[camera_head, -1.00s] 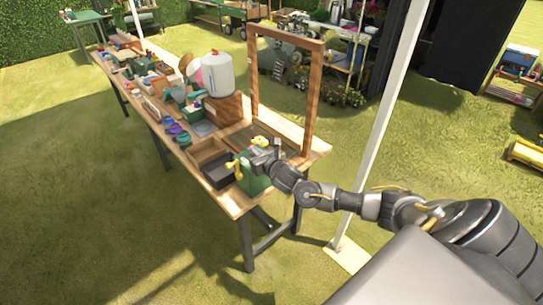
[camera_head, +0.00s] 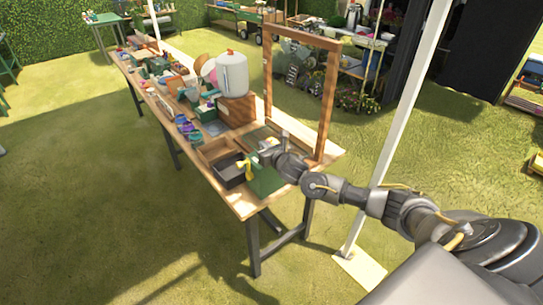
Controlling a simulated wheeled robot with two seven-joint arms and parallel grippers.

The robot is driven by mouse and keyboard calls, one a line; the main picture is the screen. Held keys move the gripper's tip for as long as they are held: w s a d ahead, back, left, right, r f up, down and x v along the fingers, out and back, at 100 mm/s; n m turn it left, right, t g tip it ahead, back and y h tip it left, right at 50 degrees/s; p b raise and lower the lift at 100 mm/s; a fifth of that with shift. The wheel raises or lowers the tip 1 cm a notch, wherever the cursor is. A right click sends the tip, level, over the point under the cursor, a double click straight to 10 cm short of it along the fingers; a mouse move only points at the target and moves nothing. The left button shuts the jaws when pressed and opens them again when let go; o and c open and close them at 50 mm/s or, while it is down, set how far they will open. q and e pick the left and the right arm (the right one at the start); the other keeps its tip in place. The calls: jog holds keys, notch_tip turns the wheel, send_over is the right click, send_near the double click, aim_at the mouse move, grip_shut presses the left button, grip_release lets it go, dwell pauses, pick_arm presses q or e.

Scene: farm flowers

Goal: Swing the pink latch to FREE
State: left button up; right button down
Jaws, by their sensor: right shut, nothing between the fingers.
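My right arm reaches in from the right. Its gripper (camera_head: 264,154) is shut and empty over the near end of the wooden workbench (camera_head: 244,206). It is at the green piece (camera_head: 266,183) with a yellow part (camera_head: 247,168) on its left side; I cannot tell whether it touches them. I cannot make out a pink latch or a FREE marking at this size. A pink disc (camera_head: 209,72) shows beside the white container, farther along the bench. My left gripper is not in view.
A dark tray (camera_head: 229,172) lies left of the gripper. A wooden frame (camera_head: 329,100) stands upright behind it. A white container (camera_head: 233,75) and many small items fill the bench farther back. A pale post (camera_head: 405,115) rises to the right, behind my arm. Grass lies open to the left.

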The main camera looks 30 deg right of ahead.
dwell(0.4)
jog(key=shift+s+a+r, duration=0.1)
jog(key=shift+s+a, duration=0.05)
jog(key=shift+a, duration=0.05)
jog(key=shift+s+a+r+p, duration=0.2)
jog(key=shift+s+a+p, duration=0.2)
jog(key=shift+s+a, duration=0.05)
jog(key=shift+s+a+r+p, duration=0.15)
jog(key=shift+s+a+p, duration=0.2)
jog(key=shift+s+a, duration=0.1)
jog(key=s+a+r+b, duration=0.2)
jog(key=s+a+b, duration=0.1)
jog(key=s+a, duration=0.4)
jog(key=shift+s+a, duration=0.15)
jog(key=shift+a, duration=0.1)
